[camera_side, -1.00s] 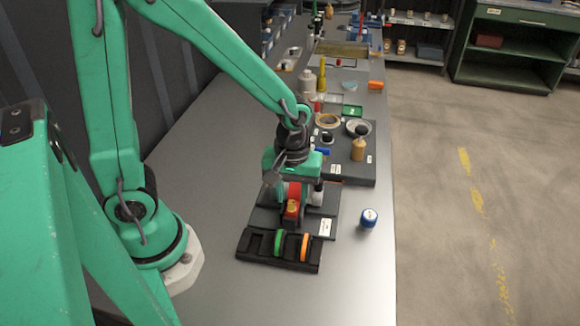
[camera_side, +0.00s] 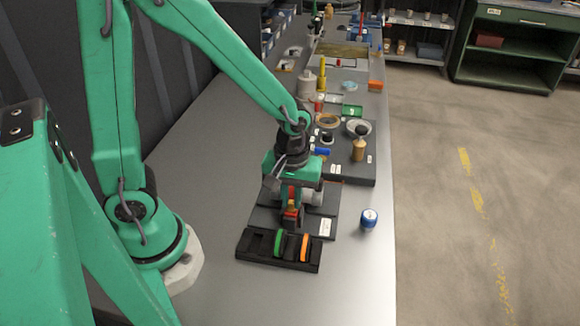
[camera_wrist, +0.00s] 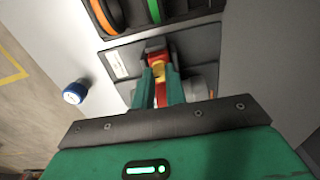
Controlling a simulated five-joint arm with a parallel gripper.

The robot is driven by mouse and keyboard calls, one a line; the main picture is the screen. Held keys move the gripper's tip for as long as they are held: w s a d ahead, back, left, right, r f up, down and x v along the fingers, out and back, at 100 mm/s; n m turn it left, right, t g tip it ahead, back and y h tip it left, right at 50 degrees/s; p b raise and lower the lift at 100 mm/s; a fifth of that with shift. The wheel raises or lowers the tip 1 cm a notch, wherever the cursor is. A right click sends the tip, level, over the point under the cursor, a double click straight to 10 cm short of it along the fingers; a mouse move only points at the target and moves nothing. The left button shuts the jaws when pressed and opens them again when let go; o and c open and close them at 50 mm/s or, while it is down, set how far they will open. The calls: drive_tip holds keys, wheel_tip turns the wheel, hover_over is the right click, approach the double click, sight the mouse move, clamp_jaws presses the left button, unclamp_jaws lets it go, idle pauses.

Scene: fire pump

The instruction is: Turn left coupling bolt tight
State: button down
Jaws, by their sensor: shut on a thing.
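The small red pump (camera_side: 292,215) with a brass-coloured part sits on a dark base plate (camera_side: 323,226) and is partly covered by my gripper (camera_side: 290,204) in the side view. In the wrist view, the two green fingers of my gripper (camera_wrist: 160,88) point at the pump (camera_wrist: 156,57). They stand on either side of a narrow red part, with the brass part (camera_wrist: 158,70) just beyond. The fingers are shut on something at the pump. The left coupling bolt is not clearly seen; the fingers hide the grip point.
A black rack (camera_side: 258,246) with a green ring (camera_side: 279,242) and an orange ring (camera_side: 304,247) stands in front of the plate. A blue-capped container (camera_side: 369,218) stands to the right. A dark board (camera_side: 350,172) with several items lies behind. The bench on the left is clear.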

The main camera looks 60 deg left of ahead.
drive_tip(key=m, duration=1)
drive_tip(key=shift+m, duration=0.4)
drive_tip(key=m, duration=0.4)
drive_tip(key=shift+m, duration=0.3)
drive_tip(key=m, duration=1.3)
